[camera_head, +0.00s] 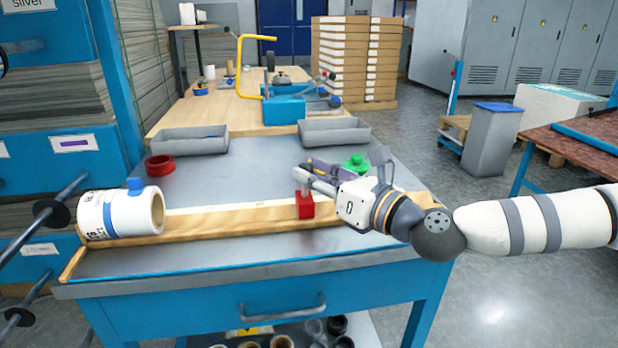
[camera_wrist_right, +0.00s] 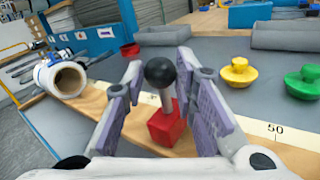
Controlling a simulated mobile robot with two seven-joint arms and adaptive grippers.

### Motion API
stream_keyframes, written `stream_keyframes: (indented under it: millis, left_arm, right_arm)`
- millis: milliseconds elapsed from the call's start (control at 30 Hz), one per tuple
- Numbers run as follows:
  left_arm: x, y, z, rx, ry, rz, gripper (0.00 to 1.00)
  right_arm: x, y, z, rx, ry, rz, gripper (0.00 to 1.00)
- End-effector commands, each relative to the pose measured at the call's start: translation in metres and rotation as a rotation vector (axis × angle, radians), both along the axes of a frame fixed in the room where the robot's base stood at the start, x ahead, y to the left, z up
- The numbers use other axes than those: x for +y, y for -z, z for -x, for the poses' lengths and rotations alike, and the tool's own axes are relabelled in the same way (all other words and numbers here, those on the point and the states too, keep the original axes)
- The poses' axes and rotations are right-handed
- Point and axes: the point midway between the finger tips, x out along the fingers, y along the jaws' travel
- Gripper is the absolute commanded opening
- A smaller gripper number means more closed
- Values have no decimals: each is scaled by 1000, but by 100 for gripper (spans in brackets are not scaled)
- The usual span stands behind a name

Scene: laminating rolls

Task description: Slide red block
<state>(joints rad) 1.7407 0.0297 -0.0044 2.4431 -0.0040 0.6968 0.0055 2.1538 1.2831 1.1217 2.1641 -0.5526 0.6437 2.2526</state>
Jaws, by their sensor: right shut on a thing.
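The red block (camera_head: 305,208) sits on the wooden ruler strip (camera_head: 235,217) along the front of the workbench. A metal stem with a black ball knob (camera_wrist_right: 160,72) rises from the red block (camera_wrist_right: 166,124) in the right wrist view. My right gripper (camera_head: 303,180) is above the block, with its purple-padded fingers (camera_wrist_right: 160,64) on both sides of the stem and knob, shut on this handle. A white laminating roll (camera_head: 125,212) lies at the left end of the strip; it also shows in the right wrist view (camera_wrist_right: 68,78). My left gripper is not in view.
Two grey trays (camera_head: 190,140) (camera_head: 335,131) stand toward the bench's back. A red ring (camera_head: 160,165) is near the roll. A green knobbed piece (camera_head: 356,163) and a yellow one (camera_wrist_right: 239,72) stand behind the strip. The strip between roll and block is clear.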

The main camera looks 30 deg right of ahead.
Motion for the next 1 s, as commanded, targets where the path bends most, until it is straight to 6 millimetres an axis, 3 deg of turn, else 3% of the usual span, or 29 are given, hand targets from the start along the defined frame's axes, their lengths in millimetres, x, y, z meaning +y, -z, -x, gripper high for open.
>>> stream_keyframes:
  millis: [367,400,467,767,867,1000]
  left_arm:
    - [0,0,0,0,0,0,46]
    - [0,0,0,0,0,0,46]
    - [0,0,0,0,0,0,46]
    - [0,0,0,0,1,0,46]
    - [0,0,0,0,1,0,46]
    - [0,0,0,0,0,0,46]
  right_arm:
    - [-1,0,0,0,0,0,0]
    - [-1,0,0,0,0,0,35]
    - [-1,0,0,0,0,0,46]
    - [-1,0,2,0,0,0,46]
    - [-6,0,15,1,2,-2,46]
    - [-18,-1,51,0,3,-4,46]
